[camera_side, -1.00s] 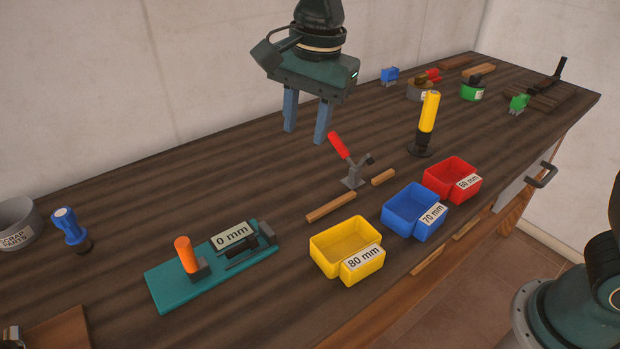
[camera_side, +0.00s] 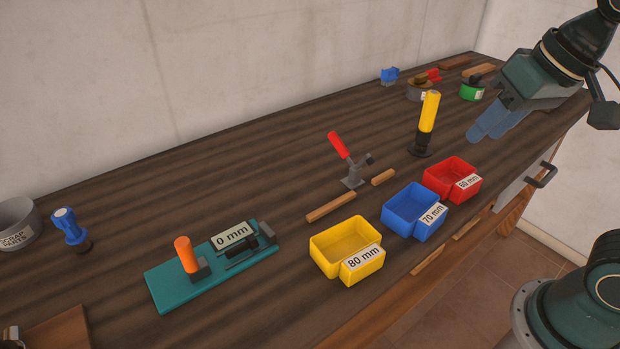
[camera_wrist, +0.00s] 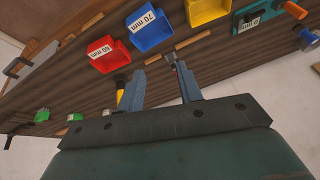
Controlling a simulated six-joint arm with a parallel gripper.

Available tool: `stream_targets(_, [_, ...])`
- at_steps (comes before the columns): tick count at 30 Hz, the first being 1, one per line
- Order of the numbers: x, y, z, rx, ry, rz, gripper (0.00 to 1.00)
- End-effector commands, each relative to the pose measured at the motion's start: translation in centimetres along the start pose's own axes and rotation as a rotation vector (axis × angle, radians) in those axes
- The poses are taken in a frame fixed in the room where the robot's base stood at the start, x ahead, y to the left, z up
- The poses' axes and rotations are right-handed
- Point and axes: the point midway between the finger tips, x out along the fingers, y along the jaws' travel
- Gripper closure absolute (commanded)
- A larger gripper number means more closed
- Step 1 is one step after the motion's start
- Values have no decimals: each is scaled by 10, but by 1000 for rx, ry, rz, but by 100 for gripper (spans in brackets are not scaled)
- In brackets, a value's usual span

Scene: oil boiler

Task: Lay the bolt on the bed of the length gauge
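The length gauge (camera_side: 212,268) is a teal plate on the bench at the front left, with an orange handle, a display (camera_side: 232,236) reading 0 mm and dark parts along its bed. It also shows at the top right of the wrist view (camera_wrist: 262,14). I cannot make out a bolt in any view. My gripper (camera_side: 485,136) is over the right part of the bench, tilted, far from the gauge. In the wrist view its two blue-grey fingers (camera_wrist: 161,80) stand apart with nothing visible held between them.
Yellow (camera_side: 345,247), blue (camera_side: 408,213) and red (camera_side: 450,180) bins line the front edge. A red-handled clamp (camera_side: 350,172) and a yellow-handled tool (camera_side: 428,122) stand behind them. Wooden strips (camera_side: 331,207) lie nearby. A grey scrap pot (camera_side: 16,225) stands at left. The back middle is clear.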

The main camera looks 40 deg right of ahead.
Motion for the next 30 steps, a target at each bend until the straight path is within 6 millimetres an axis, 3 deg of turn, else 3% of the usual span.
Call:
stream_targets(3, [0, 17, 22, -96, 37, 9, 64])
stream_targets(9, [5, 31, 45, -210, 70, 24, 64])
stream_targets(30, [6, 34, 50, -241, 77, 28, 64])
